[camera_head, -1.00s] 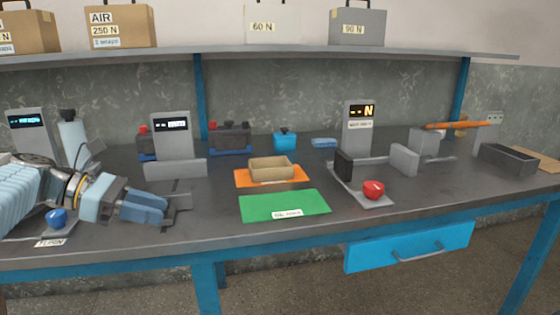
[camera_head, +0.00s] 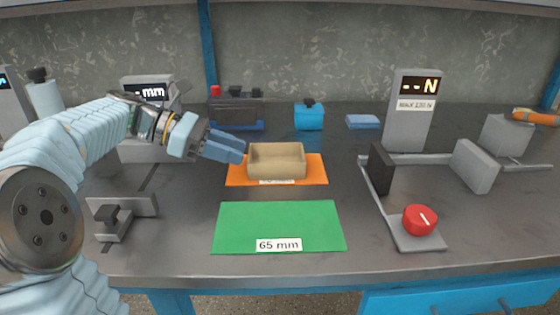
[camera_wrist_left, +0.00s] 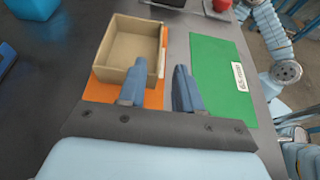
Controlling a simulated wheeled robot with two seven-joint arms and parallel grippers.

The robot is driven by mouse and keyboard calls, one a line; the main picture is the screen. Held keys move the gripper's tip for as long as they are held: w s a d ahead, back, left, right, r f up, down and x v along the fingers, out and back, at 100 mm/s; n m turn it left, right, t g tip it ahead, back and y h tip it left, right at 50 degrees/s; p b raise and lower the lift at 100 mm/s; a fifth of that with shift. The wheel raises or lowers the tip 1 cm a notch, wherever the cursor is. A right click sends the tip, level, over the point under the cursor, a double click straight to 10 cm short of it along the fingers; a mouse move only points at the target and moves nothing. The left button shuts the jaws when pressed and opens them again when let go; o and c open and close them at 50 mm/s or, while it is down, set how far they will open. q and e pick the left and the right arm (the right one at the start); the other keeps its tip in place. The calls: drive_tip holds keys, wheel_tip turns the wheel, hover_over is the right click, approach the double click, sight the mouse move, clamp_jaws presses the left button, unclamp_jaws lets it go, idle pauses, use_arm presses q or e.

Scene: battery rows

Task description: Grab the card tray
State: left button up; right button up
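The card tray (camera_head: 276,161) is an open tan box on an orange mat (camera_head: 236,178) in the middle of the bench. It also shows in the left wrist view (camera_wrist_left: 126,75). My left gripper (camera_head: 243,150) has blue fingers and reaches in from the left, close to the tray's left end. In the left wrist view its two fingers (camera_wrist_left: 159,72) are apart with nothing held between them. One finger overlaps the tray's near corner in that picture; I cannot tell if they touch. My right gripper is not in view.
A green mat (camera_head: 278,222) labelled 65 mm lies in front of the tray. To the right stands a gauge with a black jaw (camera_head: 380,170), a grey jaw (camera_head: 475,166) and a red knob (camera_head: 420,219). A blue box (camera_head: 309,117) and a dark battery (camera_head: 236,108) stand behind.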

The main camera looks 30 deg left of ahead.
sight(265, 161)
use_arm(q)
drive_tip(key=x, duration=0.8)
drive_tip(key=shift+w+d+f+b, duration=0.15)
drive_tip(key=shift+d+f+b, duration=0.05)
drive_tip(key=shift+d+b, duration=0.15)
clamp_jaws()
